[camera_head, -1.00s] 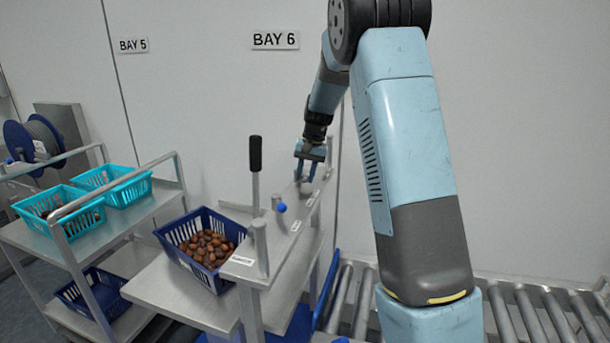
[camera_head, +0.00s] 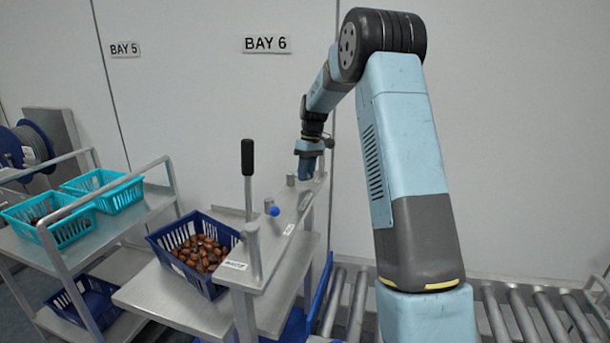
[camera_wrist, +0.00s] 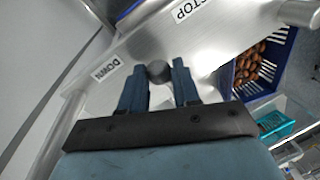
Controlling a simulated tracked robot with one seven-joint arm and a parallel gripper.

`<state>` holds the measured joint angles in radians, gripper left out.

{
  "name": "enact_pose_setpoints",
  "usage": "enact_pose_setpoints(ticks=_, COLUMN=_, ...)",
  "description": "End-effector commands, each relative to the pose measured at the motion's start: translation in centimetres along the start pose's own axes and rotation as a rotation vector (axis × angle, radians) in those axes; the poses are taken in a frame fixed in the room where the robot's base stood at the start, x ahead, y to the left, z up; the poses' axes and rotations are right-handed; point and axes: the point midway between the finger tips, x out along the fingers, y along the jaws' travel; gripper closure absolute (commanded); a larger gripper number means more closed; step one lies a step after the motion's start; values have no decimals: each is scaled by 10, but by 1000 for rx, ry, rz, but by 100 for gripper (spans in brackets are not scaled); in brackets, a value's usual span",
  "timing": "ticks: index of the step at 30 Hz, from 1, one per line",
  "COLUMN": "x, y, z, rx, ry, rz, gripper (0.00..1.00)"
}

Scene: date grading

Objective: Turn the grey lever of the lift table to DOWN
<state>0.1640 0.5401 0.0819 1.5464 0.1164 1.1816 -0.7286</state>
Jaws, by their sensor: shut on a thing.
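The lift table's grey lever shows as a round grey knob (camera_wrist: 158,73) in the wrist view. My gripper (camera_wrist: 160,80) is shut on it, with one blue finger on each side. The knob sits beside the DOWN label (camera_wrist: 106,69), and the STOP label (camera_wrist: 192,9) is farther off at the top. In the head view my gripper (camera_head: 308,176) points down at the far end of the lift table's narrow top plate (camera_head: 280,238), and its fingers hide the knob there. How far the lever is turned cannot be told.
A blue-knobbed lever (camera_head: 273,210) and an upright black-handled lever (camera_head: 247,160) stand nearer on the table. A dark blue crate of dates (camera_head: 165,240) sits to the left. A trolley with turquoise baskets (camera_head: 105,203) is farther left. A roller conveyor (camera_head: 495,315) lies right.

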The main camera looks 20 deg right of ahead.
Motion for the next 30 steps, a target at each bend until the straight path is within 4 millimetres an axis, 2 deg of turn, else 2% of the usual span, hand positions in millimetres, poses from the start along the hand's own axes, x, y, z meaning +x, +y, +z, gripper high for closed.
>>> enact_pose_setpoints(ticks=6, x=-3, y=11, z=-8, rx=-197, ry=-35, rz=5, gripper=99)
enact_pose_setpoints(ticks=18, x=-5, y=20, z=-23, rx=-541, ry=-102, rz=4, gripper=99)
enact_pose_setpoints(ticks=30, x=-6, y=22, z=-33, rx=-732, ry=-140, rz=4, gripper=100)
